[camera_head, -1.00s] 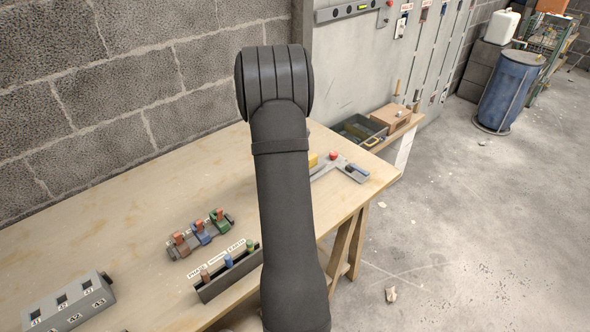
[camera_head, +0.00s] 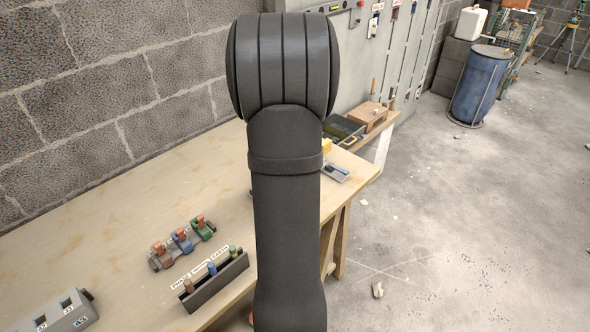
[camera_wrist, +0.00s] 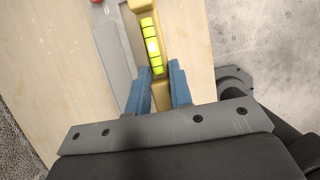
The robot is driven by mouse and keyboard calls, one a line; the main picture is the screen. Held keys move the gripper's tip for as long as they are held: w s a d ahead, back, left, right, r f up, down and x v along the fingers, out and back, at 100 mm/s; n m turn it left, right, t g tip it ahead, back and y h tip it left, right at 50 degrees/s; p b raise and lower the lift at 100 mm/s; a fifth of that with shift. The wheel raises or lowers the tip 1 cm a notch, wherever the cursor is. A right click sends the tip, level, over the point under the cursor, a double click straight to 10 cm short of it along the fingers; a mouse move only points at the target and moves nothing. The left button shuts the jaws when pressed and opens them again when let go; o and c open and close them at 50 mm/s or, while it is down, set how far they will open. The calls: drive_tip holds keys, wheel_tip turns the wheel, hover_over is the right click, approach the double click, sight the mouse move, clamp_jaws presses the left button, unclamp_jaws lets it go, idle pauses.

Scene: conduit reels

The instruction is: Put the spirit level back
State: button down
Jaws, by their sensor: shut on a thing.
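The yellow spirit level (camera_wrist: 145,35) with its bright green-yellow vial shows in the wrist view, running from the top of the picture down between my two blue fingertips. My gripper (camera_wrist: 165,92) is shut on its near end. In the head view my arm hides the gripper and most of the level; only a small yellow part (camera_head: 327,146) shows at the arm's right edge. A grey flat piece (camera_wrist: 113,50) lies on the bench beside the level. I cannot tell how far the level is above the bench.
The wooden bench (camera_head: 110,230) carries a row of coloured clamps (camera_head: 183,240), a dark labelled rack (camera_head: 215,280) and a grey box (camera_head: 60,312). An open dark tray (camera_head: 342,130) and a wooden block (camera_head: 366,117) stand beyond. A grey wall panel (camera_head: 355,60) rises behind.

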drive_tip(key=s+d+f, duration=0.4)
drive_tip(key=s+d, duration=0.5)
drive_tip(key=s, duration=0.4)
drive_tip(key=w+a+f, duration=0.2)
drive_tip(key=a, duration=0.1)
drive_tip(key=w+a+f, duration=0.2)
drive_tip(key=a, duration=0.1)
drive_tip(key=w+a+f, duration=0.2)
drive_tip(key=w+a, duration=0.1)
drive_tip(key=shift+f, duration=2.2)
drive_tip(key=shift+f, duration=0.15)
drive_tip(key=c, duration=1.3)
unclamp_jaws()
drive_tip(key=v, duration=1.2)
